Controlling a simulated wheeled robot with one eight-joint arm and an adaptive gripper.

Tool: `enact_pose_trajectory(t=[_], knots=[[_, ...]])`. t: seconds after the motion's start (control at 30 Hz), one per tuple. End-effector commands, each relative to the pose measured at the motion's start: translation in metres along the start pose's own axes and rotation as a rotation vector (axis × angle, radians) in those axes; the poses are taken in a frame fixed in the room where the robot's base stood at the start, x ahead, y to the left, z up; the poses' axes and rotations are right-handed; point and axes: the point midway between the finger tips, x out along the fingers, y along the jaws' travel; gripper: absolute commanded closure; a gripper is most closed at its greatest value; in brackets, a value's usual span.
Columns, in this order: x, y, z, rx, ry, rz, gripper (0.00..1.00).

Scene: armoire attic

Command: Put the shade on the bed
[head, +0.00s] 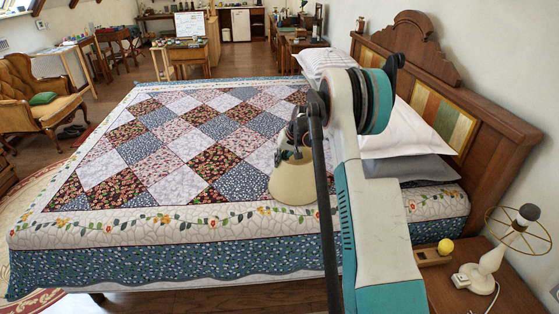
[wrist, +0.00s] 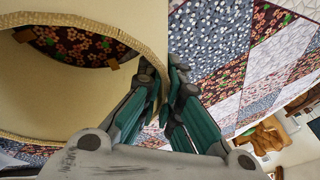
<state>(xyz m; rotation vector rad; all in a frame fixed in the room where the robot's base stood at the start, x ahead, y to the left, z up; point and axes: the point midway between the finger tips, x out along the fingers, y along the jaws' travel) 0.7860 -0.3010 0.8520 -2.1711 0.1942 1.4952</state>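The cream lampshade (head: 293,184) is over the near right part of the bed, upright with its wide end down. I cannot tell whether it touches the quilt. In the wrist view the shade (wrist: 110,30) fills the left side, and quilt shows through its opening. My gripper (wrist: 168,78) is closed across the shade's wall, one finger on each side. In the head view my gripper (head: 296,150) is at the top of the shade, partly hidden by my arm. The bed (head: 140,225) has a patchwork quilt with a floral border.
Pillows (head: 402,125) lie by the wooden headboard (head: 480,110). An armchair (head: 35,95) is at the left. The bed's middle is clear.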

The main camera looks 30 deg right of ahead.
Motion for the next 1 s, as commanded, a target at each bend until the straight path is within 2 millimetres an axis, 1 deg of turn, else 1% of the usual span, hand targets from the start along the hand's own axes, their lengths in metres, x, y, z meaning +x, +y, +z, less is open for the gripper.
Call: enact_pose_trajectory(t=[0.07,0.2,0.53,0.63,0.77,1.0], knots=[[0.002,0.001,0.001,0.0,0.0,0.0,1.0],[0.002,0.001,0.001,0.0,0.0,0.0,0.72],[0.001,0.001,0.0,0.0,0.0,0.0,0.72],[-0.005,0.001,0.0,0.0,0.0,0.0,0.72],[-0.023,0.001,0.001,0.0,0.0,0.0,0.72],[-0.072,0.001,0.0,0.002,0.0,0.001,0.72]])
